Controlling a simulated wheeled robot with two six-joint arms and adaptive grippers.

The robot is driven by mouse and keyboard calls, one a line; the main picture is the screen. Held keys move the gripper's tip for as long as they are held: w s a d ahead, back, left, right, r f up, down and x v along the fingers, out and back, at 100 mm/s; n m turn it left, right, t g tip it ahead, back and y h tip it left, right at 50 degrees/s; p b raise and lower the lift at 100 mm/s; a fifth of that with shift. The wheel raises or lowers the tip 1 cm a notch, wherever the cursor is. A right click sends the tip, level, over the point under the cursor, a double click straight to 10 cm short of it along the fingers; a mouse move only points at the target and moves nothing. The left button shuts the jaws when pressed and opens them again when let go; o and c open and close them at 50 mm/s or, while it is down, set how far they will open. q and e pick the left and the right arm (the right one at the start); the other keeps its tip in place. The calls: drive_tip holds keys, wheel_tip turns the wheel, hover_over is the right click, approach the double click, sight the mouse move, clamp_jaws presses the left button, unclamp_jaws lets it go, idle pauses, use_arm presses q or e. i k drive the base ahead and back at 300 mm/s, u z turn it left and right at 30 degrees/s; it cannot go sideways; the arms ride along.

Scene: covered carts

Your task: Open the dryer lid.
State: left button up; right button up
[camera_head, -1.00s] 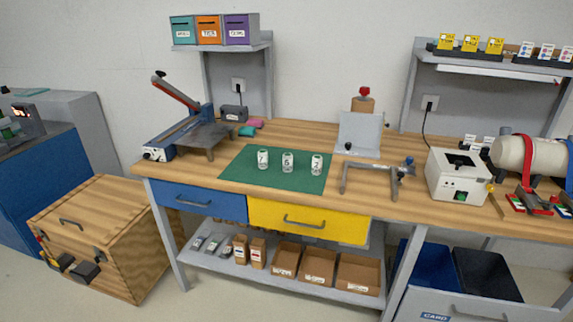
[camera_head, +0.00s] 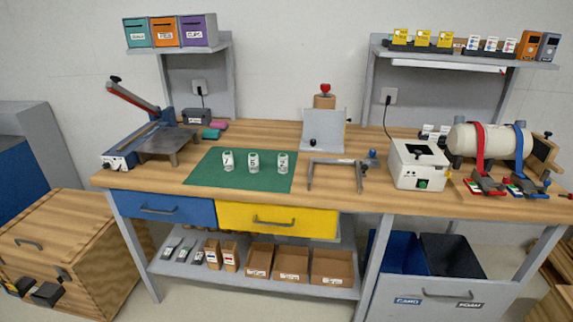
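A white box-shaped machine (camera_head: 405,179) with a green button on its front stands on the right part of the wooden bench. It looks like the dryer, but I cannot read a label that says so. Its flat top has a dark opening or window, and I cannot tell whether this is a lid. Neither of my grippers is in view.
A green mat (camera_head: 205,177) with three numbered white cups lies mid-bench. A metal frame (camera_head: 335,162) stands left of the white machine. A white cylinder (camera_head: 497,142) with red and blue straps is to its right. A wooden chest (camera_head: 85,250) stands on the floor at left.

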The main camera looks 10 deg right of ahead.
sight(410, 152)
drive_tip(key=z, duration=0.25)
drive_tip(key=i, duration=0.7)
drive_tip(key=z, duration=1.05)
